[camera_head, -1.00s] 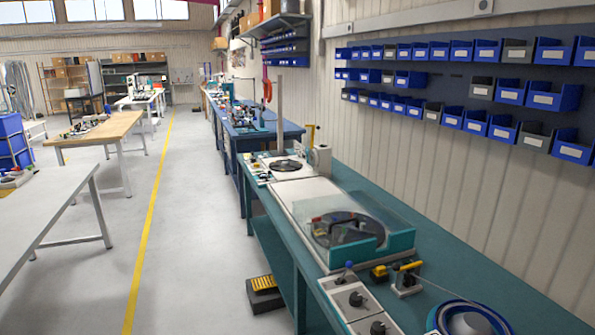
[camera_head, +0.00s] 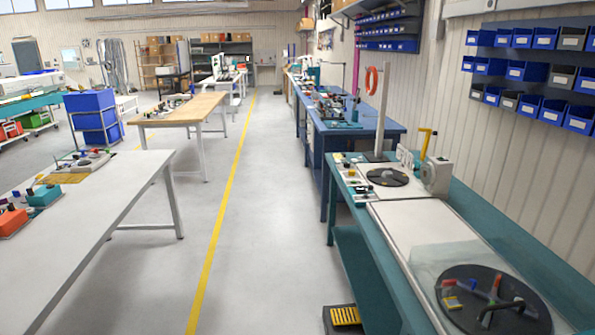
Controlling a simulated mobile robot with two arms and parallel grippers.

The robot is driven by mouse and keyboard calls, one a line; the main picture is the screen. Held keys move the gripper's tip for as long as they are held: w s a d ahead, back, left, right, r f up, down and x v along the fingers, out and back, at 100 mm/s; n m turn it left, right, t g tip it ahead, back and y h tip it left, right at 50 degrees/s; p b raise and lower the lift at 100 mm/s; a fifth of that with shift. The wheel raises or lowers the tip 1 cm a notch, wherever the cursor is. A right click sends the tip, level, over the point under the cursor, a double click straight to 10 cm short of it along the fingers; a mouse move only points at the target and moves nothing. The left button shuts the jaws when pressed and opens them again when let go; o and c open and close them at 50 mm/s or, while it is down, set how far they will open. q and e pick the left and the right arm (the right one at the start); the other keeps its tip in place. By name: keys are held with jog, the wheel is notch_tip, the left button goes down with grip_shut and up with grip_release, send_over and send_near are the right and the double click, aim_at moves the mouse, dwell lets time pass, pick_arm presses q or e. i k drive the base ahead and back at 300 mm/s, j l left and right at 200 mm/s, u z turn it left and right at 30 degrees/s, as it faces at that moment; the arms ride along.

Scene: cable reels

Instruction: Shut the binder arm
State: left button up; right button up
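On the teal bench (camera_head: 352,250) at the right stands a coiling machine with a pale top plate (camera_head: 425,222). Near the front, a large dark disc (camera_head: 470,276) with small coloured parts sits under a clear cover. Farther back is a smaller dark turntable (camera_head: 388,177). Beside it, a yellow bent arm (camera_head: 427,143) stands upright by a pale round-faced unit (camera_head: 437,174). I cannot tell whether this is the binder arm, or whether it is open. Neither of my grippers is in view.
A yellow floor line (camera_head: 222,235) runs along the clear aisle. A white table (camera_head: 100,235) and a wooden table (camera_head: 178,108) stand at the left. A blue bench (camera_head: 362,133) is beyond the teal one. A yellow-topped pedal (camera_head: 346,317) lies on the floor.

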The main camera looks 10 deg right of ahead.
aim_at(429, 131)
jog(key=i, duration=2.3)
jog(key=i+z, duration=0.15)
jog(key=i, duration=0.35)
jog(key=i+j+z, duration=0.15)
jog(key=i, duration=0.3)
jog(key=i+j+z, duration=0.15)
jog(key=i, duration=0.35)
jog(key=i+j+z, duration=0.15)
jog(key=i, duration=0.3)
